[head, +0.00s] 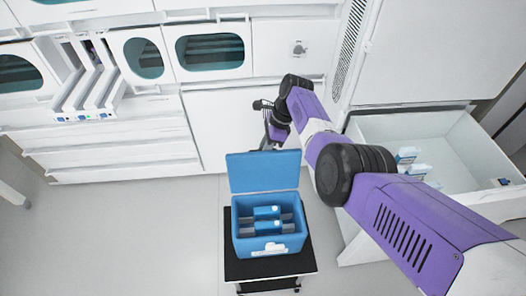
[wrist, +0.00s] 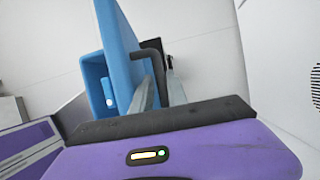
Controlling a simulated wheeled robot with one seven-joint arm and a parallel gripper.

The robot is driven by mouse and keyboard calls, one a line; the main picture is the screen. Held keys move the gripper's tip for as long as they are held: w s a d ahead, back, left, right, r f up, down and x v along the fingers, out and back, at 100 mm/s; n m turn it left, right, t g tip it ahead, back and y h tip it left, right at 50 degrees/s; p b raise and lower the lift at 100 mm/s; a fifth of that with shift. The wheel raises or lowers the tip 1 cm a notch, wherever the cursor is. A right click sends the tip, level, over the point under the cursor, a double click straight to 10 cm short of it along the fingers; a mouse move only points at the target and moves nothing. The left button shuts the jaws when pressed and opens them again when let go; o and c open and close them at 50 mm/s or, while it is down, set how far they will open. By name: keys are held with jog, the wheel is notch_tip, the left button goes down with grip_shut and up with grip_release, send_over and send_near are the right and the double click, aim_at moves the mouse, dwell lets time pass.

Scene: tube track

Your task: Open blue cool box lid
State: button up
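The blue cool box (head: 241,246) stands on a low black stand below the middle of the head view. Its lid (head: 263,172) is raised and stands upright at the back edge, so the inside shows, with blue packs (head: 267,227) in it. My gripper (head: 268,143) is just behind the raised lid, on the side away from the box, its tips partly hidden by it. In the wrist view the lid (wrist: 118,45) is left of my two grey fingers (wrist: 160,88), close to them. A dark bent bar (wrist: 150,47) shows by the fingers; whether they touch it is unclear.
The black stand (head: 290,262) carries the box. An open white drawer or bin (head: 455,150) with small cartons (head: 407,155) is at the right, under my arm. White cabinets (head: 235,115) line the back. Floor left of the box is clear.

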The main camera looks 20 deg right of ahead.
jog(key=shift+r, duration=0.1)
jog(key=p+v, duration=0.1)
jog(key=v, duration=0.6)
jog(key=shift+d+r, duration=0.2)
jog(key=shift+r, duration=0.1)
